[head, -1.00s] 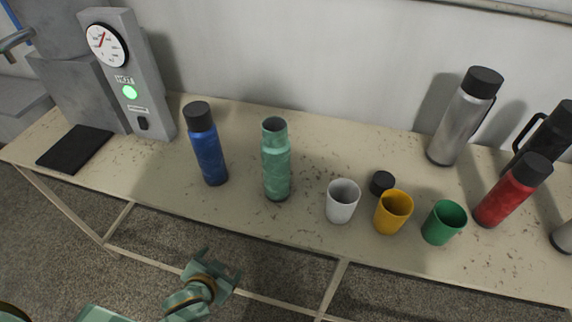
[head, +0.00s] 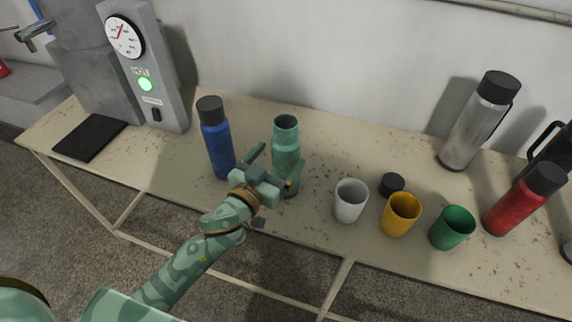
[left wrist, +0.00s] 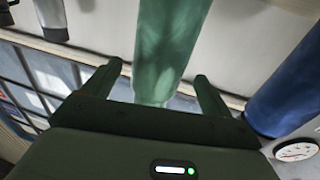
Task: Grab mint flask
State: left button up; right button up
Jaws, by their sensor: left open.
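The mint flask (head: 286,134) stands upright on the table, its open mouth facing up without a lid. My left gripper (head: 275,167) is open at its front, with one finger on each side of its body. In the left wrist view the mint flask (left wrist: 168,45) rises between the two spread fingers of my left gripper (left wrist: 160,74). I cannot tell whether either finger touches it. The gripper hides part of the flask's lower body. My right gripper is not in view.
A blue flask (head: 217,143) with a black lid stands close on the left. A white cup (head: 350,203), black lid (head: 391,184), yellow cup (head: 401,216) and green cup (head: 452,229) are to the right. A dispenser (head: 146,70) with a green light stands at the back left.

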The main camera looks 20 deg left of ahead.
pick_arm(q)
jog(key=x, duration=0.5)
jog(key=shift+w+d, duration=0.15)
jog(key=shift+w, duration=0.2)
jog(key=shift+s, duration=0.1)
jog(key=shift+r, duration=0.1)
jog(key=c, duration=1.6)
